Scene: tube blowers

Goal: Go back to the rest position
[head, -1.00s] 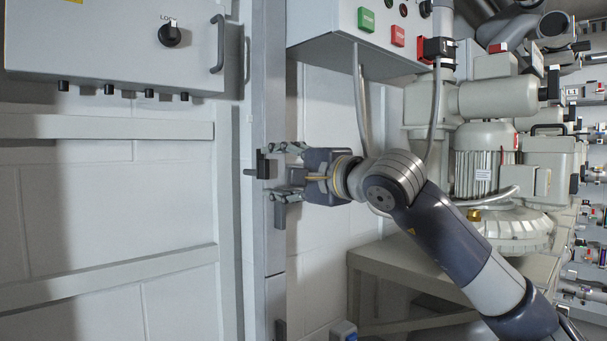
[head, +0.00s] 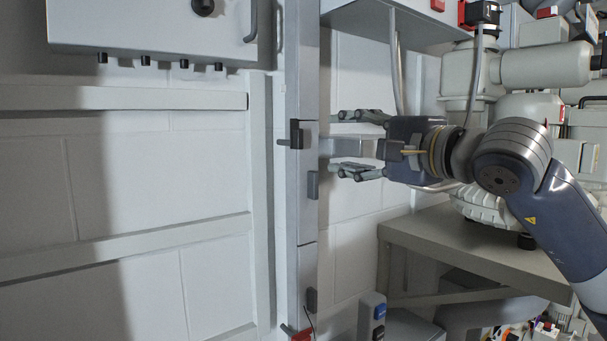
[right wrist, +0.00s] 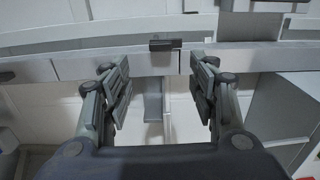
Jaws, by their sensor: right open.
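My right gripper (head: 350,146) reaches in from the right in the head view, with its fingers apart and empty. It points left at a grey vertical metal post (head: 307,222) with a small black latch (head: 297,134). A visible gap lies between the fingertips and the post. My left gripper is in neither view.
A grey control box (head: 150,35) hangs on the white wall at upper left. A pump machine (head: 545,70) stands behind my right arm, above a grey table (head: 470,245). A box with blue and red switches (head: 372,318) is low in the middle.

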